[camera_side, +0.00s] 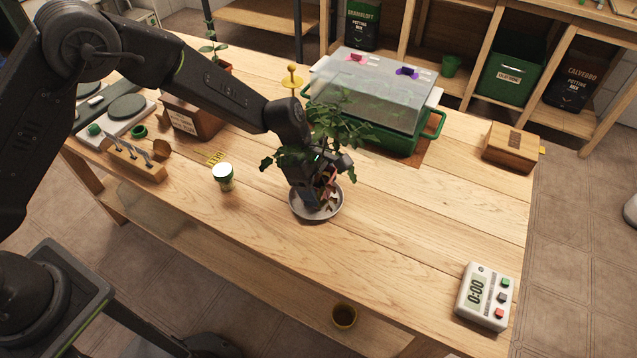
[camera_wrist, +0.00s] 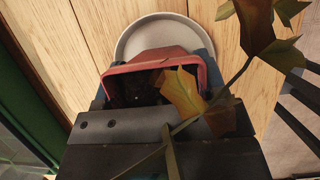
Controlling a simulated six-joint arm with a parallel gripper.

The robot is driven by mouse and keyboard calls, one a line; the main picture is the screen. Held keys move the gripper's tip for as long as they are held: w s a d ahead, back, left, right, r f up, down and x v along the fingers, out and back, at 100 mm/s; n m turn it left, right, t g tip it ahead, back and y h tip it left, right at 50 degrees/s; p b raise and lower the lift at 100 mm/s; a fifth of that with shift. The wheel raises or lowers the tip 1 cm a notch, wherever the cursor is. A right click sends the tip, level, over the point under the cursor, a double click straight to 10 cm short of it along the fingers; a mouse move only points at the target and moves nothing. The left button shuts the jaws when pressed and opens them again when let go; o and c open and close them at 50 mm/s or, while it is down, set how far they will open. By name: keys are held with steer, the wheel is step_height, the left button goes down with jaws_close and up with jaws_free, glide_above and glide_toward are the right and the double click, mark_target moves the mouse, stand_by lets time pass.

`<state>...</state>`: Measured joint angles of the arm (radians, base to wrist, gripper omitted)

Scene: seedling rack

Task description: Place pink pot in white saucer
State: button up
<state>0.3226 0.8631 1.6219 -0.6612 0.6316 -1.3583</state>
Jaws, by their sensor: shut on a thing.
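My gripper (camera_side: 318,186) is shut on the pink pot (camera_side: 329,176), which holds dark soil and a leafy green plant. In the wrist view the pot's reddish-pink rim (camera_wrist: 150,63) sits between the fingers. The round, pale saucer (camera_side: 337,208) is on the wooden table directly under the pot and gripper. Its rim also shows beyond the pot in the wrist view (camera_wrist: 165,22). The pot looks roughly upright. Leaves and the gripper hide much of it, and I cannot tell whether its base touches the saucer.
A green propagator with a clear lid (camera_side: 430,133) stands behind the saucer. A small green-and-white tub (camera_side: 223,177) is to the left. A wooden box (camera_side: 512,147) and a white timer (camera_side: 486,296) are to the right. The table between saucer and timer is clear.

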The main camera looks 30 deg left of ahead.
steer(key=shift+f, duration=0.1)
steer(key=o, duration=1)
steer(key=s+a+r+m, duration=0.1)
steer(key=a+r, duration=0.2)
steer(key=r, duration=0.3)
steer(key=s+a+r+m+t, duration=0.1)
steer(key=s+a+r+m, duration=0.15)
steer(key=r, duration=0.45)
steer(key=s+a+r+m, duration=0.1)
steer(key=a+r, duration=0.2)
steer(key=r, duration=0.3)
steer(key=s+a+r+m+t+y, duration=0.2)
steer(key=s+a+m, duration=0.4)
steer(key=s, duration=0.5)
steer(key=s+a+r+m+t+y, duration=0.2)
steer(key=s+a+r+m, duration=0.3)
steer(key=s, duration=0.5)
steer(key=shift+s+a+r+m+t+y, duration=0.2)
steer(key=shift+s+a+m+t+y, duration=0.15)
steer(key=shift+a+m, duration=0.75)
